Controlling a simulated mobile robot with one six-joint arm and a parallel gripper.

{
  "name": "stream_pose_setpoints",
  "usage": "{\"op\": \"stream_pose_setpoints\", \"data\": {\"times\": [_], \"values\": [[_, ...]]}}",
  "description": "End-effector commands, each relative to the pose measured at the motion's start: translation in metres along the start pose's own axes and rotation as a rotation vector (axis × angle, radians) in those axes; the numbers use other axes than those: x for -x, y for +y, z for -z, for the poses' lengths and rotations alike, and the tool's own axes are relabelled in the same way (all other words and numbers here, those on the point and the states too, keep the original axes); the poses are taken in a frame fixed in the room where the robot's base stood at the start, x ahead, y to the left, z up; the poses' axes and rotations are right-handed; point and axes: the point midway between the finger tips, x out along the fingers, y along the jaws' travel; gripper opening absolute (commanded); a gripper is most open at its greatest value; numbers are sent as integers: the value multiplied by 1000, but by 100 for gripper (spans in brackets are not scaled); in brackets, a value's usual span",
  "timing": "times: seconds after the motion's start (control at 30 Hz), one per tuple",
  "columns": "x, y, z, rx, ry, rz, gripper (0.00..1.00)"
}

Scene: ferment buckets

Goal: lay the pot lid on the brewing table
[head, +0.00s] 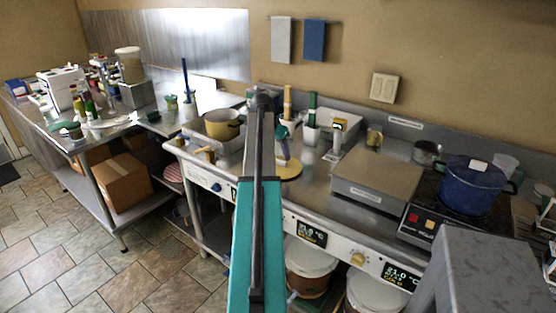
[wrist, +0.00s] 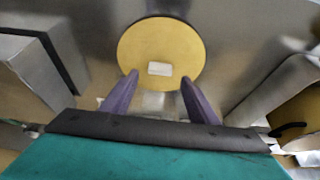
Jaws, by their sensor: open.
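A round yellow pot lid (wrist: 160,34) with a pale block-shaped knob (wrist: 160,69) lies flat on the steel table (head: 310,190). In the head view the lid (head: 290,172) is partly hidden behind my arm. My gripper (wrist: 159,80) is open, with its two purple fingers apart on either side of the knob's near side. It holds nothing. In the head view my gripper (head: 283,148) is over the lid. I cannot tell its exact height above the lid.
A yellow pot (head: 221,124) sits in a steel basin left of my arm; it also shows in the wrist view (wrist: 302,112). A steel box (head: 375,182) and a covered blue pot (head: 472,187) on a hotplate stand to the right. Upright tools stand behind the lid.

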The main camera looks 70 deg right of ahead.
Motion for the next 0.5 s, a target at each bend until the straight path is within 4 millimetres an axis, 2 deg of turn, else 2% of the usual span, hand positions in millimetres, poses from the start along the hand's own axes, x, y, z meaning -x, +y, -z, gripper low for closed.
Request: {"op": "stream_pose_setpoints", "data": {"times": [0.3, 0.5], "values": [[44, 0, 0, 0, 1, 1, 54], [66, 0, 0, 0, 1, 0, 54]]}}
